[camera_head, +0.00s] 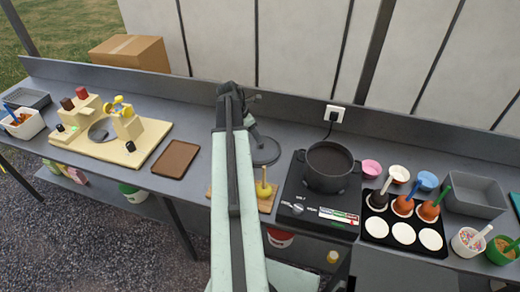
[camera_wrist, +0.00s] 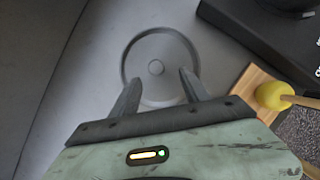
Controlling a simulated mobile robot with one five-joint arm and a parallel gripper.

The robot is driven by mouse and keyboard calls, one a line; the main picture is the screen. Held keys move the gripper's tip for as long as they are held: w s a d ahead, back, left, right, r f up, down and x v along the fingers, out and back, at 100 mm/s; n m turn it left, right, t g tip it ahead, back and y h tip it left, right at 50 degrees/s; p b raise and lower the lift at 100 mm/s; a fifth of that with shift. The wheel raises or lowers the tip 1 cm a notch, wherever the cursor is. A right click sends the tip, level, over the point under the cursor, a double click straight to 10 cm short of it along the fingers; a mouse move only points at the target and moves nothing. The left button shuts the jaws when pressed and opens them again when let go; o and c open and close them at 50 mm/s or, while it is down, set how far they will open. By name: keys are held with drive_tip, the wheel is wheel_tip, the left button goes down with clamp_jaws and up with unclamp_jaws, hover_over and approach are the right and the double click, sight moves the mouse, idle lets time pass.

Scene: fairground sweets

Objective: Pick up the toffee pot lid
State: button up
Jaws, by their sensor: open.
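The toffee pot lid (camera_wrist: 156,45) is a round grey disc with a raised rim and a small round knob (camera_wrist: 156,68) in the middle. It lies flat on the grey counter, and in the head view the lid (camera_head: 266,154) is left of the hob. My gripper (camera_wrist: 160,77) is open and empty over the lid, its two fingertips on either side of the knob in the picture. I cannot tell the height left between them. The dark pot (camera_head: 329,180) stands uncovered on the black hob (camera_head: 290,208), right of the lid.
A wooden board (camera_wrist: 255,82) with a yellow ball on a stick (camera_wrist: 273,95) is close to the lid. A wall (camera_head: 300,40) runs behind the counter. A brown tray (camera_head: 176,158) lies left of my arm. A black tray (camera_head: 385,226) with dipped sweets is right of the hob.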

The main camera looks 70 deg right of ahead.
sight(260, 146)
drive_tip(key=b+x, duration=0.4)
drive_tip(key=x, duration=0.1)
drive_tip(key=b+x, duration=0.2)
drive_tip(key=shift+w+d+f, duration=0.3)
drive_tip(key=shift+r, duration=0.2)
clamp_jaws()
idle(0.9)
